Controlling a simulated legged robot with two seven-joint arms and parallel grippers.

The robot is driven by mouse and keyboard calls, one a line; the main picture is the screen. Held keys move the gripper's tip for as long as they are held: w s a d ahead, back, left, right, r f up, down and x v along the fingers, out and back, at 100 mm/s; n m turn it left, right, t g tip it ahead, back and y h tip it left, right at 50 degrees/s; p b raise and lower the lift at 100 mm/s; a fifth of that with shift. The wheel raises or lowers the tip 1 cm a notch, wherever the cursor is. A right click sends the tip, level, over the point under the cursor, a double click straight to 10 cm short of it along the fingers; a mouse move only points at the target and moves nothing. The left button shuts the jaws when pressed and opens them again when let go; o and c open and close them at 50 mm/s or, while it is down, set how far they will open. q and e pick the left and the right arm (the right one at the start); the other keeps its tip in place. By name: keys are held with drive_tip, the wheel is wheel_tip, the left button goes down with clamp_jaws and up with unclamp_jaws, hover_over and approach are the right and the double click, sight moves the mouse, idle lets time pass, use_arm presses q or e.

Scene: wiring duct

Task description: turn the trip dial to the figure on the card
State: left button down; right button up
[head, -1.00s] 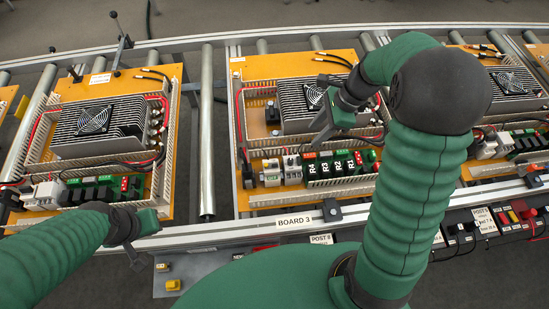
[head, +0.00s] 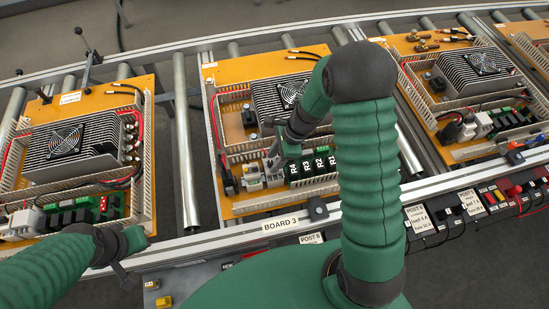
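On the middle board (head: 215,75), labelled BOARD 3 (head: 281,225), light grey modules (head: 262,176) sit left of the green relays marked R1 to R4 (head: 313,167). The trip dial is too small to make out; I cannot tell which module carries it. My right gripper (head: 273,158) is over these modules, pointing down beside the R4 relay. Whether it touches them and how far its fingers are apart are unclear. My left gripper (head: 128,272) hangs over the front rail at the lower left, away from the modules; its fingers are unclear. White cards (head: 418,217) stand at the front right, too small to read.
A finned heat sink with a fan (head: 278,100) lies behind the modules, inside slotted duct walls. Other boards stand left (head: 70,100) and right (head: 410,45) on the roller conveyor. The front rail (head: 370,198) runs before them. Bare rollers (head: 184,130) separate the boards.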

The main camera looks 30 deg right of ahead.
drive_tip(key=shift+a, duration=0.1)
drive_tip(key=shift+c, duration=1.2)
drive_tip(key=shift+a+r, duration=0.15)
drive_tip(key=shift+a, duration=0.4)
clamp_jaws()
use_arm(q)
drive_tip(key=shift+a+f, duration=0.1)
drive_tip(key=shift+a, duration=0.45)
use_arm(e)
drive_tip(key=shift+d, duration=0.1)
use_arm(q)
drive_tip(key=shift+d, duration=0.15)
use_arm(e)
drive_tip(key=shift+d, duration=0.15)
use_arm(q)
drive_tip(key=shift+r, duration=0.2)
